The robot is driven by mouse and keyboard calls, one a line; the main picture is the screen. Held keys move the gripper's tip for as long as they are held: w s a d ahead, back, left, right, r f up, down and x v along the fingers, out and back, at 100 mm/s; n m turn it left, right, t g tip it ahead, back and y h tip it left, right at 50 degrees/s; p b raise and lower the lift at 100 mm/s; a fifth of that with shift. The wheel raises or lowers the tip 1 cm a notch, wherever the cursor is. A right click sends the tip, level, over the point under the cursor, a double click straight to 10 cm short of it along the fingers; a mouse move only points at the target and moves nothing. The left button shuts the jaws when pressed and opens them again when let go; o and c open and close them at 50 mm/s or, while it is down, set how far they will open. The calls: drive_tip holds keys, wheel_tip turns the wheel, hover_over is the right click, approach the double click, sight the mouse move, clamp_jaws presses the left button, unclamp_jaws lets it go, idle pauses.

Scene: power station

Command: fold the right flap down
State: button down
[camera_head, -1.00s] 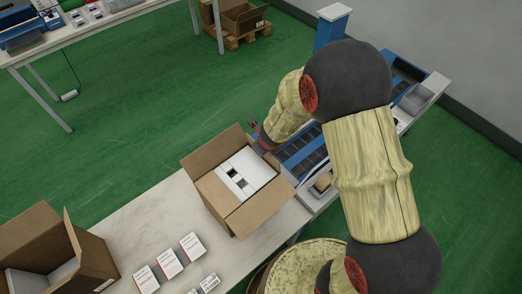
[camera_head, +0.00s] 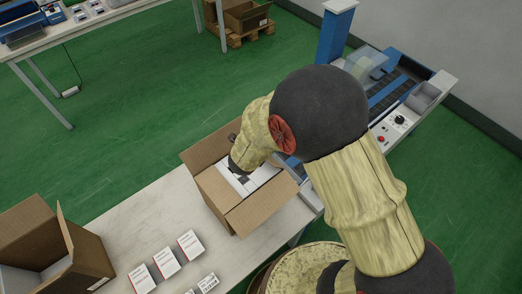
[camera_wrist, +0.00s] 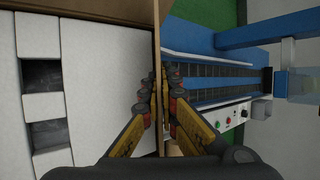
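An open cardboard box (camera_head: 228,212) holding white cartons (camera_head: 262,175) sits on the pale table. One flap spreads outward on its near right side (camera_head: 262,207), and another stands at its far left (camera_head: 208,151). My gripper is over the box in the head view, largely hidden by my arm. In the wrist view, my gripper (camera_wrist: 162,88) has its fingertips close together at the box's right edge. The right flap (camera_wrist: 157,40) shows there as a thin, nearly edge-on brown strip running up to the fingertips. I cannot tell whether the fingers pinch it or only overlap it.
A blue-framed conveyor (camera_wrist: 215,85) with a control panel (camera_head: 392,127) lies right of the box. Several small white boxes (camera_head: 166,262) stand on the table (camera_head: 140,215), left of the box. Another open carton (camera_head: 45,240) is at the lower left.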

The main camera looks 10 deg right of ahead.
drive_tip(key=h+b, duration=0.1)
drive_tip(key=f+t+h+b, duration=0.1)
drive_tip(key=shift+s+a+f+n+b, duration=0.15)
drive_tip(key=shift+s+a+n+b, duration=0.05)
drive_tip(key=shift+a+n+b, duration=0.15)
drive_tip(key=shift+f+n+t+h+b, duration=0.1)
drive_tip(key=shift+n+t+h+b, duration=0.15)
drive_tip(key=shift+t+h+b, duration=0.6)
drive_tip(key=shift+a+n+t+h+b, duration=0.1)
drive_tip(key=shift+n+t+h+b, duration=0.2)
drive_tip(key=shift+t+h+b, duration=0.65)
drive_tip(key=shift+r+b, duration=0.2)
drive_tip(key=shift+b, duration=0.1)
drive_tip(key=shift+r, duration=0.1)
drive_tip(key=c, duration=2.1)
unclamp_jaws()
drive_tip(key=shift+s, duration=0.1)
